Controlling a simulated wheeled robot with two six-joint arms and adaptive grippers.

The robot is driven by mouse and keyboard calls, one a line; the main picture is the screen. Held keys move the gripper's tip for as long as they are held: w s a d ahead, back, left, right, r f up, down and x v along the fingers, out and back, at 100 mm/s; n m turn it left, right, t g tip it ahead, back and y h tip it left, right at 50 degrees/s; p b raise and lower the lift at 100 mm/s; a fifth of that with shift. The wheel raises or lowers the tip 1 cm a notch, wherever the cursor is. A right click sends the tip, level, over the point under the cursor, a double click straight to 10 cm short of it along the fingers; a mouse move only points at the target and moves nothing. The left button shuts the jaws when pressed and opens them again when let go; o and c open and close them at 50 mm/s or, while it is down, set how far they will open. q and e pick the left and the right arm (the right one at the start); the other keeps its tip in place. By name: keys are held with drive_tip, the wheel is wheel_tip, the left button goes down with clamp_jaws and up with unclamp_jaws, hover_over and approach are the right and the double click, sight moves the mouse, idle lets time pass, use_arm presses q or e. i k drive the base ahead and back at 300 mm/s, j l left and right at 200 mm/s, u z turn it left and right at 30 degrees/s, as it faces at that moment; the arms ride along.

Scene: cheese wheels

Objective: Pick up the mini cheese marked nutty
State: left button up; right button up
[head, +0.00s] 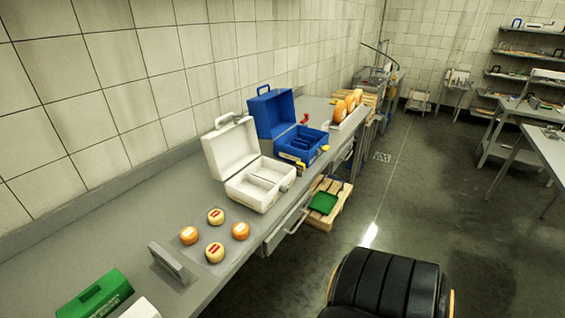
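The far one (216,211) is pale yellow with a red label. The near one (214,258) is also pale yellow with a red label. The left one (186,241) is orange with a pale label. The right one (240,230) is orange, and its label is hard to make out. The writing is too small to read, so I cannot tell which is marked nutty. Neither of my grippers is in view.
A grey upright plate (172,266) stands left of the cheeses. An open white case (236,152) and an open blue case (272,112) stand beyond them, with large orange wheels (340,112) farther back. A green box (96,298) is at the near left. The floor right of the counter has free room.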

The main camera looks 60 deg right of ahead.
sight(189, 235)
drive_tip(key=z, duration=0.9)
